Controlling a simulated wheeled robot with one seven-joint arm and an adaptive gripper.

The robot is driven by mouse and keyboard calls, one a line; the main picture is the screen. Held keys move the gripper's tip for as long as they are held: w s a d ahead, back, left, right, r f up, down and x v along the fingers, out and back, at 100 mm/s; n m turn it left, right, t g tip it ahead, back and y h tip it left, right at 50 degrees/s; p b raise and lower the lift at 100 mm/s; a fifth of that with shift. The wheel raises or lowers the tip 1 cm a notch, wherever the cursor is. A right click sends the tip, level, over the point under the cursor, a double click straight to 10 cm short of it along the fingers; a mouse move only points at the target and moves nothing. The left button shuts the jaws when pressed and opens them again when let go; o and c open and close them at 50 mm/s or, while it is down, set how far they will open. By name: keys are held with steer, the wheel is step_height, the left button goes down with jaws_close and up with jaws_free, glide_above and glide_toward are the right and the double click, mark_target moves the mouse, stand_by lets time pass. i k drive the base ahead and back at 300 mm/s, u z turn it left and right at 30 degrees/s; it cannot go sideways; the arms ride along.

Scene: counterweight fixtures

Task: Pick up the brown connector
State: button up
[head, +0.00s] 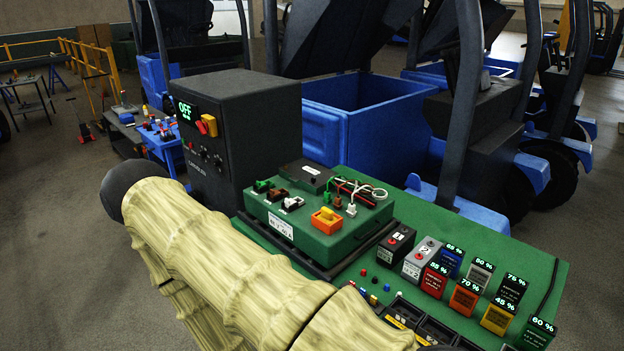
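A small brown connector (276,194) is on top of the green box (318,238), near its left side. It sits in a row between a green connector (262,186) and a white connector (292,203). A small reddish-brown plug (338,202) stands farther right on the same box, close to the looped wires. My gripper is not in view. My pale, bark-like arm links cross the lower left in front of the bench and hide part of it.
A dark grey cabinet (240,130) with a lit "OFF" display stands left of the green box. An orange block (326,220) is on the box's front edge. Several labelled batteries (465,297) stand on the green bench top (545,260) at right. Blue vehicles (365,110) stand behind.

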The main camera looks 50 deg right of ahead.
mark_target(337, 205)
steer(key=z, duration=0.05)
steer(key=i, duration=1.4)
steer(key=z, duration=2.6)
